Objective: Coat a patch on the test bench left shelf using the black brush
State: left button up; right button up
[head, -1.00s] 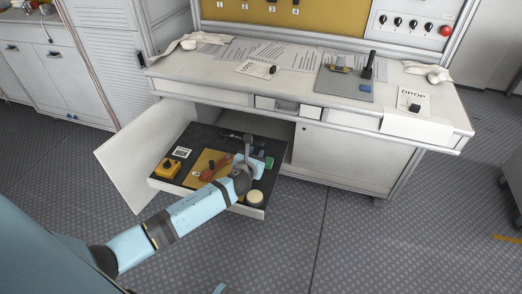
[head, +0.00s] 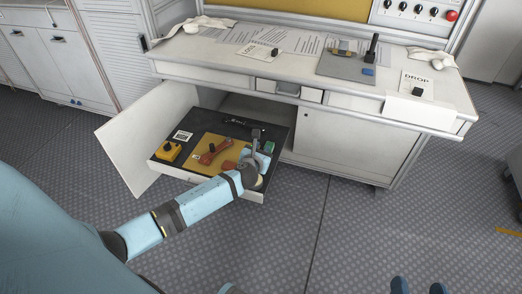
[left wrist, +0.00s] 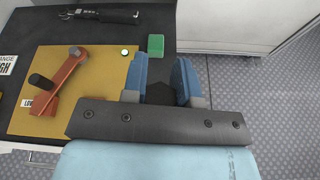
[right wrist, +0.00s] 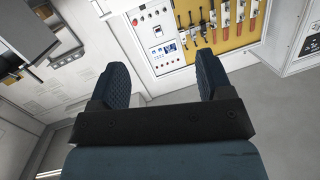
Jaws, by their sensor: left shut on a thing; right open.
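My left gripper (head: 256,158) is over the right part of the dark pull-out shelf (head: 163,152) under the bench. Its blue fingers are shut on a dark thing (left wrist: 160,93), seen end-on in the left wrist view. A dark-topped upright piece (head: 256,133) shows at this gripper in the head view. I cannot tell for sure that it is the black brush. A yellow-tan patch (left wrist: 100,65) lies on the shelf to the left, with a red-orange tool (left wrist: 66,76) on it. My right gripper (head: 419,287) is open and empty, low in the head view, away from the bench.
The bench top holds a grey mat (head: 343,66) and papers.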

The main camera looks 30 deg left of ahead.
jog(key=r+t+y+b, duration=0.1)
jog(key=a+r+y+b, duration=0.1)
jog(key=r, duration=0.1)
jog(key=a+r+t+b, duration=0.1)
jog(key=r+b, duration=0.1)
jog(key=shift+s+a+r+t+y, duration=0.1)
jog(key=shift+r+t+y, duration=0.1)
jog(key=shift+t+y, duration=0.15)
jog(key=shift+f, duration=0.4)
dwell(1.7)
